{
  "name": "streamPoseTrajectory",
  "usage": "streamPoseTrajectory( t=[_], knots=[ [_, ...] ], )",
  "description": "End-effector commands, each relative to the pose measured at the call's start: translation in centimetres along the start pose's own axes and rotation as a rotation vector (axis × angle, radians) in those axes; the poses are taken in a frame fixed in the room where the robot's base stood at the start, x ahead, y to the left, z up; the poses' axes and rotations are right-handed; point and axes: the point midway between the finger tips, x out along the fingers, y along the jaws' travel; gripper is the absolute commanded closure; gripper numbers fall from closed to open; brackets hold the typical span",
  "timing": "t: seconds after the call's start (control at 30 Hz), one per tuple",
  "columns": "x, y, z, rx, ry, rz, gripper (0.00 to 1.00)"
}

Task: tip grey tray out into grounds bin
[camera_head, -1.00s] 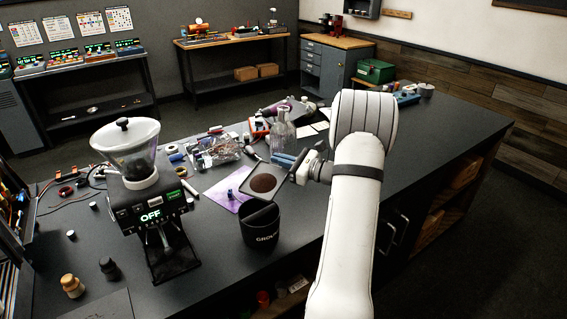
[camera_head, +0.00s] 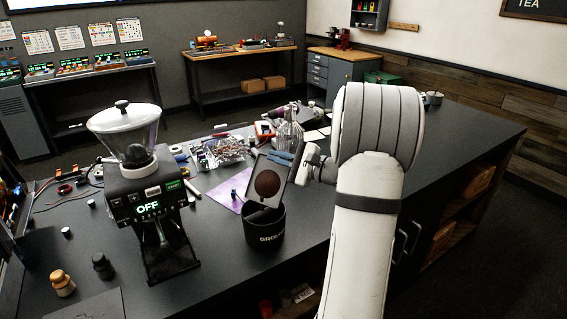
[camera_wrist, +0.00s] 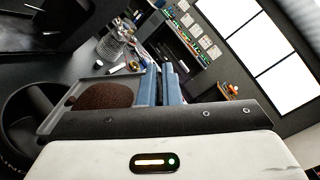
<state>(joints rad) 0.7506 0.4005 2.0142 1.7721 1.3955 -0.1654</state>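The grey tray (camera_head: 273,164) is steeply tilted above the grounds bin, its low edge at the bin's mouth. A round dark brown patch of coffee grounds (camera_head: 267,184) shows on its face, also in the wrist view (camera_wrist: 103,96). The black grounds bin (camera_head: 265,236) stands upright on the bench, lettered on its front; its round rim shows at left in the wrist view (camera_wrist: 22,92). My gripper (camera_head: 284,158), with blue fingers, is at the tray's upper right edge and appears shut on it. The exact grip is partly hidden.
A grinder (camera_head: 150,195) reading OFF stands left of the bin. A purple mat (camera_head: 225,192), a bag of small parts (camera_head: 218,152) and clear bottles (camera_head: 289,132) lie or stand behind. Small jars (camera_head: 103,266) are at front left. The bench right of my arm is mostly clear.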

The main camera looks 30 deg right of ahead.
Motion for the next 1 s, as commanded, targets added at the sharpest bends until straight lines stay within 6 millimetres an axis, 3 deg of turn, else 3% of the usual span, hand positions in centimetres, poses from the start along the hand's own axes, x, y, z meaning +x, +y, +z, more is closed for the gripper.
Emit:
streamPoseTrajectory(
  t=[1.0],
  knots=[
    [0.1, 2.2, 3.2, -0.336, -0.002, 0.001, 1.00]
  ],
)
